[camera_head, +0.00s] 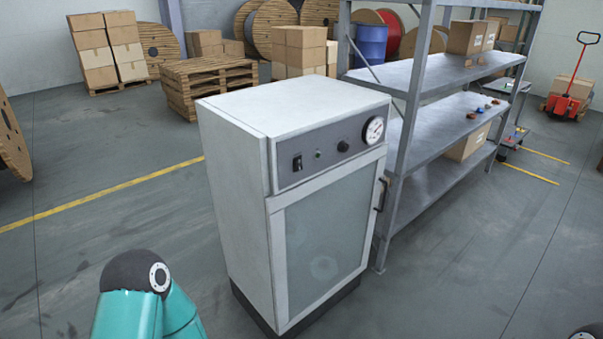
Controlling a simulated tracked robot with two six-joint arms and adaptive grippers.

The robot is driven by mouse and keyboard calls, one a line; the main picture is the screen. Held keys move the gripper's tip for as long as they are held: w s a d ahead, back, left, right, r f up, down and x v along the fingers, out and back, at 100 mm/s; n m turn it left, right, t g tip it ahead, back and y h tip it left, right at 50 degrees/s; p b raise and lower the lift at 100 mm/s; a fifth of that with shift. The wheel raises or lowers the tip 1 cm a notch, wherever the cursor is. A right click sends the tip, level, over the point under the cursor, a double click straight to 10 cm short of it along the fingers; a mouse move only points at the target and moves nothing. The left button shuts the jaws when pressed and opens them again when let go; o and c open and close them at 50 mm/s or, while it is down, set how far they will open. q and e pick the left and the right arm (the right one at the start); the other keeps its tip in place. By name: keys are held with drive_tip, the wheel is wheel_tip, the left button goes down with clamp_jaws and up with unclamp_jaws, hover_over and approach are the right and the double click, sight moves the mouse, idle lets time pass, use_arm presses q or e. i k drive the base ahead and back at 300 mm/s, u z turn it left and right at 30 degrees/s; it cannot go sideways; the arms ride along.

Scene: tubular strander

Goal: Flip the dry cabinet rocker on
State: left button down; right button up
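The dry cabinet (235,190) is a white upright box with a frosted glass door, standing in the middle of the head view. Its grey top panel carries a black rocker switch (297,163) at the left, a small indicator, a dark knob (343,146) and a round white dial gauge (374,130). The rocker is too small to tell which side is pressed. Part of my teal left arm shows at the bottom left, well apart from the cabinet. Neither gripper is in view.
A metal shelving rack (440,125) stands close at the cabinet's right, with boxes and small parts on it. Pallets (205,84), cartons (298,48) and wooden reels (268,22) stand behind. A red pallet jack (568,102) is far right. The floor left of the cabinet is clear.

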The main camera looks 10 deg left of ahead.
sight(299, 167)
drive_tip(key=z, duration=0.05)
drive_tip(key=i, duration=1)
drive_tip(key=u, duration=0.1)
